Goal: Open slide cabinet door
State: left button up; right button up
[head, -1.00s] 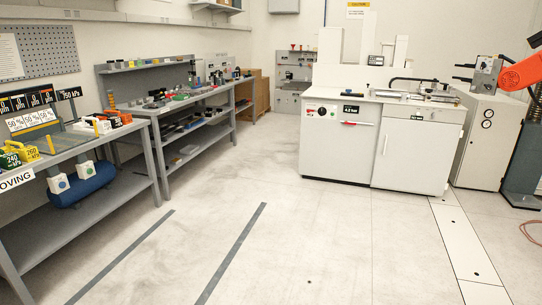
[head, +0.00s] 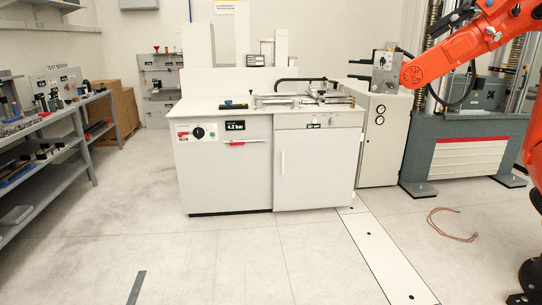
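The white slide cabinet (head: 232,190) stands ahead, near the middle of the head view. Its right front is a flat white door (head: 322,172) with a vertical handle (head: 282,163) near its left edge and a small dark label at the top. The door looks shut. The left front has a dark knob, a "4.2 bar" display (head: 235,126) and a red strip (head: 240,143). Neither of my grippers is in view, so their state does not show.
A reddish cable (head: 452,225) lies on the floor at right. Shelved benches (head: 45,190) line the left. The floor (head: 215,255) before the cabinet is clear.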

aim_at(314, 168)
jog(key=i+l+z, duration=0.15)
jog(key=i+z, duration=0.2)
jog(key=i, duration=0.8)
jog(key=i+j+z, duration=0.3)
jog(key=i, duration=0.9)
jog(key=l, duration=0.1)
